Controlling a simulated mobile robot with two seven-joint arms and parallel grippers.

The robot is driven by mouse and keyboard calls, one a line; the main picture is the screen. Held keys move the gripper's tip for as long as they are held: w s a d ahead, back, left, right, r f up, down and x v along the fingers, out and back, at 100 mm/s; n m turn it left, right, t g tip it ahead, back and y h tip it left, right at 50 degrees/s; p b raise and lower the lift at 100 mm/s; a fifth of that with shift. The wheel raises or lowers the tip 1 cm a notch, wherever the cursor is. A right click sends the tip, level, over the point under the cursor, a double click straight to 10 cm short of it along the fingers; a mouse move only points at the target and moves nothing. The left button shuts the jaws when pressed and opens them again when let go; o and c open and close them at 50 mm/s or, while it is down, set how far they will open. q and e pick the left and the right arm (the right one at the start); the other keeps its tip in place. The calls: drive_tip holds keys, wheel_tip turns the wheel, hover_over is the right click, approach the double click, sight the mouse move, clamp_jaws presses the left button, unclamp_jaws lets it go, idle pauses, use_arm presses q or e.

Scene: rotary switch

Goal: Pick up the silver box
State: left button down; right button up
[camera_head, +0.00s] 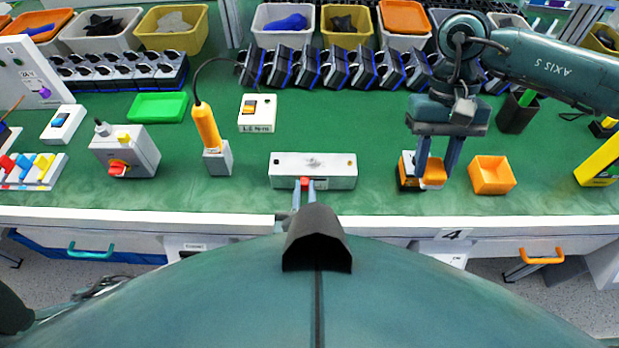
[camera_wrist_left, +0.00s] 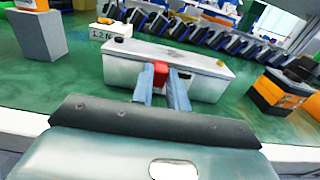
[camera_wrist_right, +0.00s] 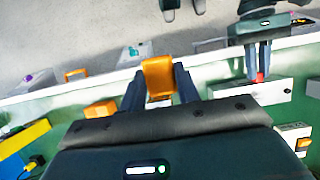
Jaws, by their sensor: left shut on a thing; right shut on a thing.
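A silver-white oblong box (camera_head: 330,166) lies on the green bench near its front edge, with a red knob (camera_head: 304,182) on its near side. My left gripper (camera_head: 305,188) is shut on the red knob. The left wrist view shows the knob (camera_wrist_left: 160,73) between its fingers and the box (camera_wrist_left: 205,83) behind. The box appears to rest on the bench. My right gripper (camera_head: 434,178) is shut on an orange piece (camera_head: 434,171) at the bench's front right. The orange piece (camera_wrist_right: 158,78) also shows between its fingers in the right wrist view.
A grey box with a red knob (camera_head: 137,152) stands at left. A yellow-handled tool (camera_head: 207,127) stands in a grey holder beside the silver box. An empty orange bin (camera_head: 492,175) sits right of my right gripper. Black-and-blue racks (camera_head: 330,68) line the back.

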use_arm(q)
drive_tip(key=shift+r, duration=0.2)
use_arm(e)
drive_tip(key=shift+r, duration=0.2)
use_arm(q)
wheel_tip(320, 180, up, 10)
drive_tip(key=shift+f, duration=0.2)
use_arm(e)
drive_tip(key=shift+f, duration=0.2)
